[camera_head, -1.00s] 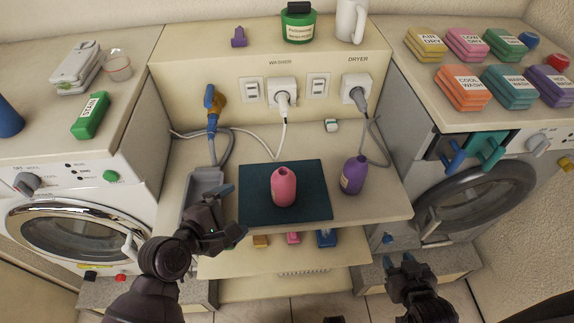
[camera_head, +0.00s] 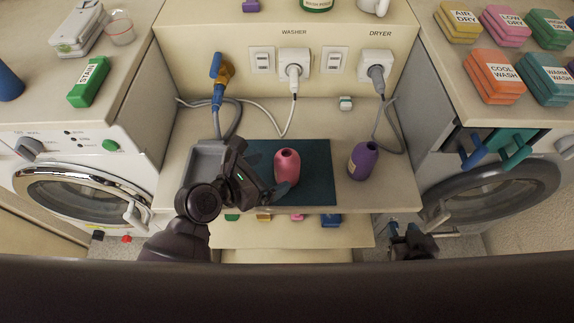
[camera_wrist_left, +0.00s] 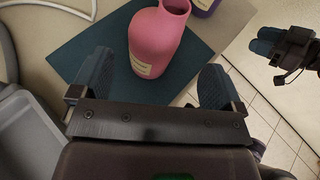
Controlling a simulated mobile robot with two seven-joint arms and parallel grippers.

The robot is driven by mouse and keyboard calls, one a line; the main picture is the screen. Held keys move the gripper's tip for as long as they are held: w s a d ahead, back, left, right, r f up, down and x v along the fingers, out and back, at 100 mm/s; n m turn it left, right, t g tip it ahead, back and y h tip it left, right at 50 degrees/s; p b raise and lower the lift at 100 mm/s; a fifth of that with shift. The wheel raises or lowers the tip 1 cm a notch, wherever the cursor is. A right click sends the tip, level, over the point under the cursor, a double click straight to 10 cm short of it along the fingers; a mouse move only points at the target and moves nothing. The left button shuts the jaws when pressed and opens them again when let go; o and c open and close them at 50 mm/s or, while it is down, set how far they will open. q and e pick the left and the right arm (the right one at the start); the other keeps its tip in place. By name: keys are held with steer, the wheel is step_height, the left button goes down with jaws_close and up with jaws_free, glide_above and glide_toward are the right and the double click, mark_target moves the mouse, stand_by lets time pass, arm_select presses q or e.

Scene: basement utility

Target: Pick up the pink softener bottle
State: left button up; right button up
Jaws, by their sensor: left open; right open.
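The pink softener bottle (camera_head: 287,170) stands upright with an open neck on a dark teal mat (camera_head: 318,189) on the middle shelf. It also shows in the left wrist view (camera_wrist_left: 158,45), with a pale label on its side. My left gripper (camera_head: 268,174) is open beside the bottle, at its left in the head view. In the left wrist view the two blue-grey fingers (camera_wrist_left: 158,66) are spread wide, with the bottle in line with the gap between them. Whether they touch it I cannot tell. My right gripper (camera_head: 411,232) is open and empty below the shelf's front right edge.
A purple bottle (camera_head: 363,161) stands just right of the mat. A grey tray (camera_head: 205,160) lies to the left, partly behind my left arm. Cables hang from wall plugs (camera_head: 296,67) behind. Washer (camera_head: 82,188) and dryer (camera_head: 490,190) flank the shelf.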

mark_target(277, 165)
arm_select(q)
steer(key=shift+w+x, duration=0.15)
steer(key=shift+x, duration=1.5)
steer(key=shift+w+x, duration=0.15)
steer(key=shift+x, duration=1.55)
steer(key=shift+a+r, duration=0.2)
steer(key=c, duration=1.1)
